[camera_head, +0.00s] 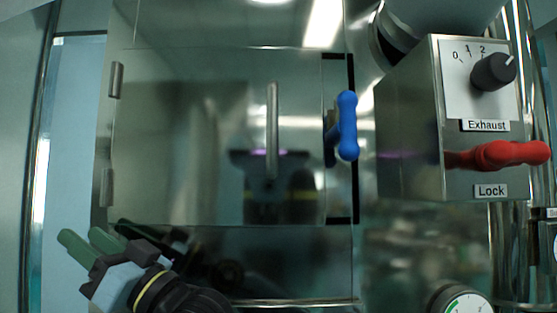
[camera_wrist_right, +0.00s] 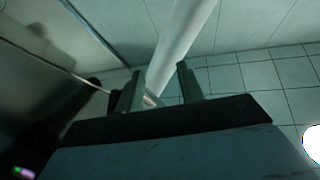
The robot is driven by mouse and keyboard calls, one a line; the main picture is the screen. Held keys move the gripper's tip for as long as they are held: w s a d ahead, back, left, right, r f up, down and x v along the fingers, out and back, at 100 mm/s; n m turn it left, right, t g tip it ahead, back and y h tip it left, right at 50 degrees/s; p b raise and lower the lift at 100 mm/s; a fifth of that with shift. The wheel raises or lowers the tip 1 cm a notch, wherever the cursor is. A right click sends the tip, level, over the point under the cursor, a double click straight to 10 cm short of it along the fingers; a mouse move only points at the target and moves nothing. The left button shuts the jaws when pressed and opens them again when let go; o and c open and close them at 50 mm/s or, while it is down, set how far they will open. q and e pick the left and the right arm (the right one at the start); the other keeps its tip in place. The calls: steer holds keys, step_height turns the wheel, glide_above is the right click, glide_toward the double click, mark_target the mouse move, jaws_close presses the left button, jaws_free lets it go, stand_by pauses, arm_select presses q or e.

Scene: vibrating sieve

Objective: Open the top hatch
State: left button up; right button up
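The top hatch (camera_head: 200,130) is a shiny metal panel that looks closed in the head view, with hinges (camera_head: 115,80) on its left side. A vertical bar handle (camera_head: 272,130) stands right of its middle. A blue latch handle (camera_head: 347,125) stands upright at its right edge. My right gripper (camera_head: 88,241) is at the lower left, below and left of the hatch, apart from it. Its green fingers are spread with nothing held between them. The fingers also show in the right wrist view (camera_wrist_right: 161,88), with a pale pipe behind them. My left gripper is not in view.
A metal control box (camera_head: 410,140) stands right of the hatch, with a black Exhaust knob (camera_head: 493,72) and a red Lock handle (camera_head: 500,154). A round gauge (camera_head: 466,303) is at the lower right. Shiny surfaces carry dark reflections. The right wrist view shows a tiled floor (camera_wrist_right: 250,75).

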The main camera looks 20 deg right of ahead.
steer(key=a+r+m+h+b, duration=0.1)
steer(key=a+r+m+h, duration=0.2)
steer(key=a+r+h, duration=0.5)
steer(key=m+t+h, duration=0.3)
steer(key=m+h, duration=0.6)
steer(key=h, duration=0.5)
glide_toward(273, 99)
steer(key=x, duration=1.1)
steer(key=shift+d, duration=0.1)
jaws_close()
